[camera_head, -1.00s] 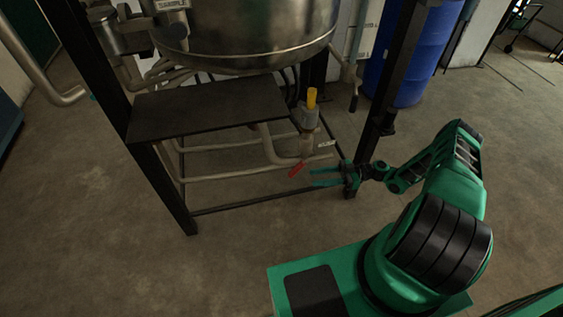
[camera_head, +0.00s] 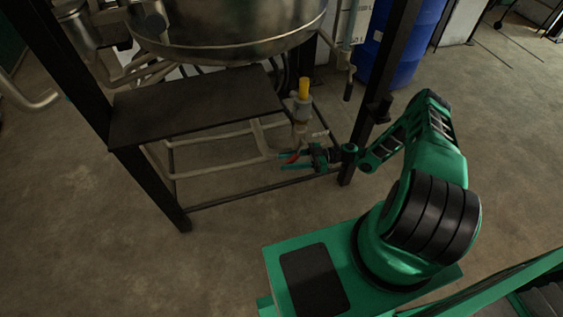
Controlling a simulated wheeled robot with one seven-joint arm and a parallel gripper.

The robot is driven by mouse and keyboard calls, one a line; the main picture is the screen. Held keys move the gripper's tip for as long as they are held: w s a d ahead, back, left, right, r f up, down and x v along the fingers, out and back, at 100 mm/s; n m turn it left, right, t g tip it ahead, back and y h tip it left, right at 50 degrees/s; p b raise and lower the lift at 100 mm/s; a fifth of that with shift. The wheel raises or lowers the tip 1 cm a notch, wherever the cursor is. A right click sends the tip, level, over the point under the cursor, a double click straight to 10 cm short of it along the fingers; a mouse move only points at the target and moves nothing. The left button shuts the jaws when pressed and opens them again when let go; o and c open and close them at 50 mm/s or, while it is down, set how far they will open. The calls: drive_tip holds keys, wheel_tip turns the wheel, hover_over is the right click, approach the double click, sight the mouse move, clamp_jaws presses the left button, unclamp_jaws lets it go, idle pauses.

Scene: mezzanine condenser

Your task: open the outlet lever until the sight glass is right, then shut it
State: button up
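The red outlet lever (camera_head: 293,156) sits low on the outlet pipework, below a grey valve fitting (camera_head: 300,113). My gripper (camera_head: 287,161) reaches in from the right at the lever. Its two teal fingers are apart, with the red lever showing between or just behind them. I cannot tell whether they touch it. The gripper partly hides the lever and the pipe behind.
A dark shelf plate (camera_head: 195,105) lies left of the valve, under the steel vessel (camera_head: 225,25). A black frame post (camera_head: 375,115) stands right of my gripper, close to my arm. A blue drum (camera_head: 405,45) is behind. The floor in front is clear.

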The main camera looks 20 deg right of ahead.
drive_tip(key=shift+w+a, duration=0.15)
drive_tip(key=shift+a, duration=1)
clamp_jaws()
drive_tip(key=shift+d+f, duration=0.1)
